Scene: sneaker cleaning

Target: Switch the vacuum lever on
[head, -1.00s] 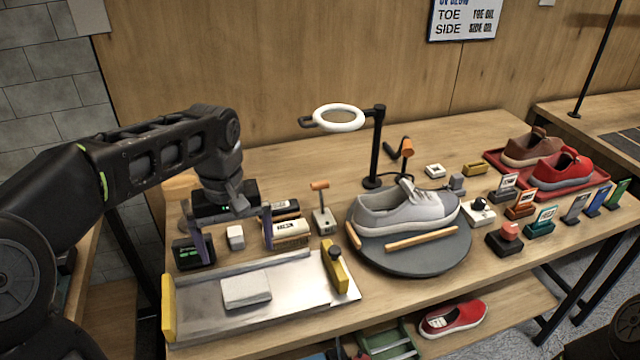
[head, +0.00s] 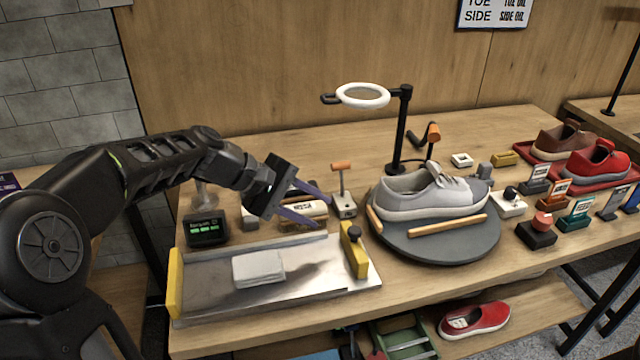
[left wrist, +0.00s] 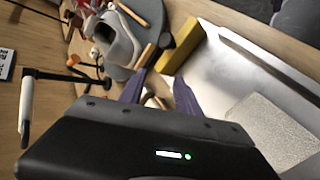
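My right gripper is out of view.
A grey sneaker (head: 425,192) rests on the dark turntable (head: 440,246). A ring lamp (head: 363,96) on a black post stands behind. A metal tray (head: 215,298) with a pale block (head: 258,267) lies in front. A white roll (head: 303,208) sits behind the fingers.

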